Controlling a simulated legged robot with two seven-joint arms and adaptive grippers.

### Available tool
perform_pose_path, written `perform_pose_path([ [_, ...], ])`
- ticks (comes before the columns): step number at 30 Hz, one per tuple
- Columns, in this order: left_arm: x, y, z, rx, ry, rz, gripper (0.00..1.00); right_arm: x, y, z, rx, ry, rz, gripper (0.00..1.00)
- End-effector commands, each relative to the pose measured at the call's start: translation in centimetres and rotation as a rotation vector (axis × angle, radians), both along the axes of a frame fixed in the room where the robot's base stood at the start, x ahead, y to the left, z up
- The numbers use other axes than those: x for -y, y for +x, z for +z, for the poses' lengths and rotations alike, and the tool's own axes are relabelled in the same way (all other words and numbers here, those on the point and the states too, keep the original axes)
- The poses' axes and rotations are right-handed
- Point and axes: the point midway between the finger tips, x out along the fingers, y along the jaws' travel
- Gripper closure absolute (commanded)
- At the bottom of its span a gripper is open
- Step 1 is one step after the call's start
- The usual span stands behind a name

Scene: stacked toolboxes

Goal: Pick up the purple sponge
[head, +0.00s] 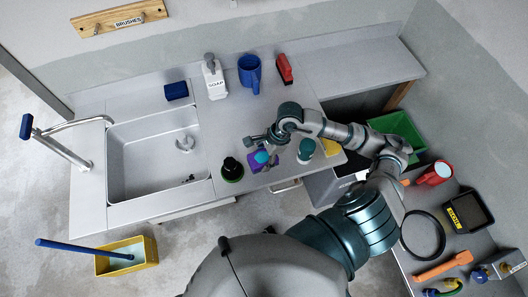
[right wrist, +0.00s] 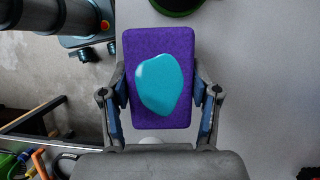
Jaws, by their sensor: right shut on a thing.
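The purple sponge (head: 252,163) is at the front of the grey counter, right of the sink and beside a dark green round thing. A glossy teal patch covers the middle of its upper face in the right wrist view (right wrist: 181,118). My right gripper (head: 263,152) reaches over the counter from the right. In the wrist view its two fingers (right wrist: 160,84) press on the left and right sides of the sponge. I cannot tell whether the sponge rests on the counter or is raised. My left gripper is not in view.
The dark green round thing (head: 231,169) stands close left of the sponge. A teal-topped item (head: 306,150) is to the right. A soap bottle (head: 214,78), blue mug (head: 249,72) and red brush (head: 284,69) stand behind. The sink (head: 150,145) is left.

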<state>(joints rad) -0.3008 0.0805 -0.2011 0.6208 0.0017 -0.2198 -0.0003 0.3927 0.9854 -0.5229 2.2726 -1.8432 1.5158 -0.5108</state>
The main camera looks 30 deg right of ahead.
Motion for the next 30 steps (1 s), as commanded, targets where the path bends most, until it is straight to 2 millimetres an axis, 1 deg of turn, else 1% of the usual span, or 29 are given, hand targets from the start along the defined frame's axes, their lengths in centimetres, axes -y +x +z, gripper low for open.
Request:
perform_pose_path([
  [2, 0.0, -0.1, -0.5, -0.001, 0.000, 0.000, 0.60, -1.2, -1.6, 0.1, 0.003, 0.001, 0.005, 0.68],
  [8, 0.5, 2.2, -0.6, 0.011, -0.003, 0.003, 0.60, -4.6, -6.0, 0.6, 0.004, 0.004, 0.007, 0.68],
  [9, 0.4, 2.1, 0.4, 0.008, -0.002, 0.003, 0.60, -4.9, -6.4, 1.2, 0.001, 0.002, 0.001, 0.68],
  [12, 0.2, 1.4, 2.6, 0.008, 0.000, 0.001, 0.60, -5.5, -7.1, 1.8, -0.002, 0.000, -0.001, 0.68],
  [16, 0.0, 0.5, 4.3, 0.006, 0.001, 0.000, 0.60, -6.2, -8.2, 1.8, -0.002, 0.002, 0.000, 0.68],
  [18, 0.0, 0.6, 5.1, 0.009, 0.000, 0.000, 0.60, -6.7, -8.9, 1.8, -0.002, 0.002, 0.001, 0.68],
  [24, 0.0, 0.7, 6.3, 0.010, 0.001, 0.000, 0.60, -7.6, -9.9, 1.5, 0.001, 0.002, -0.001, 0.68],
  [30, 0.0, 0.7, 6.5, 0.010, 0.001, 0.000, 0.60, -7.8, -10.2, 1.3, 0.002, 0.001, -0.001, 0.68],
])
